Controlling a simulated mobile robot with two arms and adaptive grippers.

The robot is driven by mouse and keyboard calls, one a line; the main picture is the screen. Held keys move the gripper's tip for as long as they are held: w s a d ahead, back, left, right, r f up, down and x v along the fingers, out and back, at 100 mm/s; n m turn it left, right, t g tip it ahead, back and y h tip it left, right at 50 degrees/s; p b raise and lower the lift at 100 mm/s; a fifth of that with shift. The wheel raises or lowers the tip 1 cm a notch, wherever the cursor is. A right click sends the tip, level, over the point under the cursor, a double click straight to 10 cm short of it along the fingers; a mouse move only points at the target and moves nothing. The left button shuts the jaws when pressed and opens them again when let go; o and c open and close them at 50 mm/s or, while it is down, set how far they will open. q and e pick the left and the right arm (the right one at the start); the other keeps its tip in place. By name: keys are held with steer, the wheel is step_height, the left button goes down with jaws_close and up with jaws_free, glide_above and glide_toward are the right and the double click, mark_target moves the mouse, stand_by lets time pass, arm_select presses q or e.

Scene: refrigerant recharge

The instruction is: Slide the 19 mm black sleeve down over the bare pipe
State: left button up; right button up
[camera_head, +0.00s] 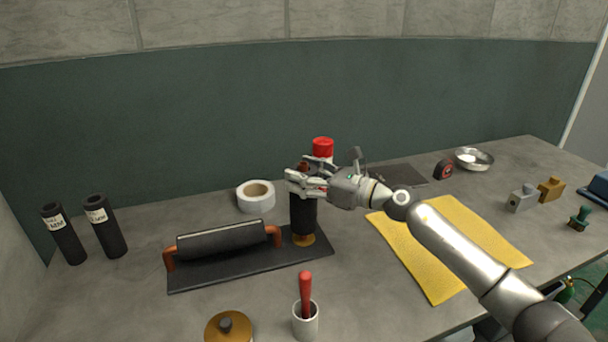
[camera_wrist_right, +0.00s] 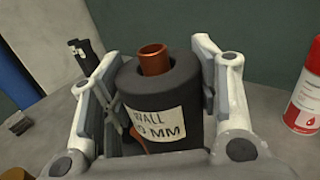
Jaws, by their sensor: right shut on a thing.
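The black sleeve (camera_head: 303,218) stands upright around the copper pipe, with its lower end at the brass-coloured foot (camera_head: 304,240); I cannot tell whether they touch. In the right wrist view, the sleeve (camera_wrist_right: 158,85) bears a white label reading "WALL" and "MM", its number partly hidden. The bare pipe (camera_wrist_right: 154,58) sticks up out of the sleeve's top opening. My right gripper (camera_head: 304,186) is shut on the sleeve's upper part; its fingers (camera_wrist_right: 165,90) lie on both sides of it. My left gripper is not in view.
Two other black sleeves (camera_head: 63,233) (camera_head: 105,226) stand at the left. A black-covered pipe (camera_head: 222,240) with copper ends lies beside the held sleeve. A red-topped can (camera_head: 323,149) stands close behind my gripper, a tape roll (camera_head: 256,197) to the left, a red-handled tool (camera_head: 305,295) in front.

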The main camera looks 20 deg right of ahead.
step_height(320, 180, down, 3)
steer(key=b, duration=0.3)
stand_by(0.6)
steer(key=o, duration=1.3)
steer(key=shift+c, duration=0.2)
steer(key=shift+s+d, duration=0.1)
